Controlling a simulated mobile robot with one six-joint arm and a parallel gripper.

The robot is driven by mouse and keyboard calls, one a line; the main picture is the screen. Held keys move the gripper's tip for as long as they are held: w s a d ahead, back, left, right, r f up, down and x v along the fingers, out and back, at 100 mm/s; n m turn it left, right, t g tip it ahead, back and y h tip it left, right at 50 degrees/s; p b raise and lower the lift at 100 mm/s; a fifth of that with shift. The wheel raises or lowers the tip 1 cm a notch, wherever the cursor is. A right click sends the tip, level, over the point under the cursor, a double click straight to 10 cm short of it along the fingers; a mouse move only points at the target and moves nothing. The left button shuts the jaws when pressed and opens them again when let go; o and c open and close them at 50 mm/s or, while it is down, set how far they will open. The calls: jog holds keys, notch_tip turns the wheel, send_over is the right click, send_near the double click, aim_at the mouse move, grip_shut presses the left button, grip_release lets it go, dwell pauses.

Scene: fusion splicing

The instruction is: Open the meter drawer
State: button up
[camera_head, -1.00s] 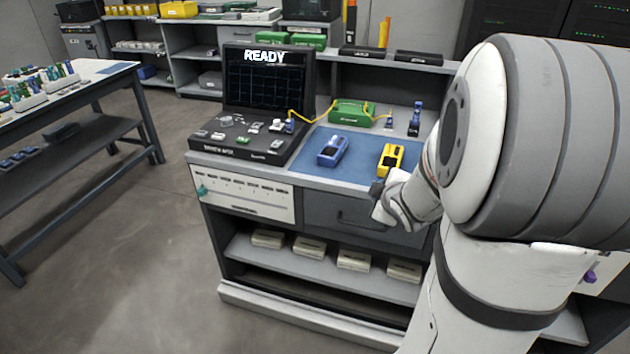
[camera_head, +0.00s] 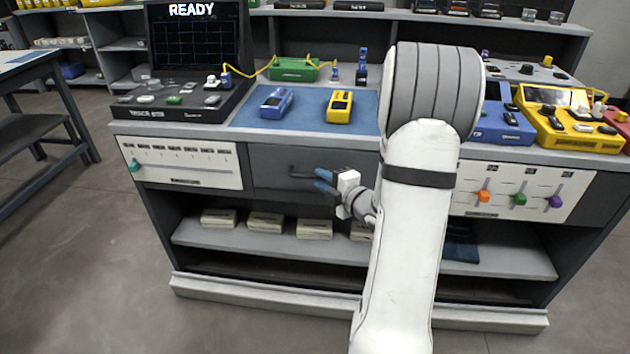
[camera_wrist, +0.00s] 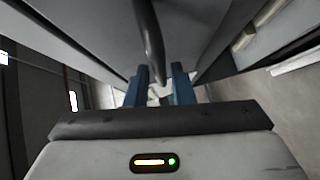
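The meter drawer (camera_head: 270,158) is the dark grey front under the blue mat, right of the white slider panel. It looks shut. Its dark bar handle (camera_head: 299,173) runs across the front. My gripper (camera_head: 319,180) is at the handle's right part, partly covering it. In the wrist view the handle (camera_wrist: 150,38) comes down from the top edge towards the gap between the blue fingers (camera_wrist: 160,68). The fingers are apart, with a gap between them. I cannot tell whether either finger touches the handle.
The white slider panel (camera_head: 185,178) is left of the drawer, and a second slider panel (camera_head: 480,208) is on the right. A blue meter (camera_head: 275,103) and a yellow meter (camera_head: 339,106) lie on the mat. Pale boxes (camera_head: 265,222) stand on the shelf below.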

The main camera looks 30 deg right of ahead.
jog(key=shift+x, duration=1.4)
jog(key=shift+c, duration=0.5)
grip_shut()
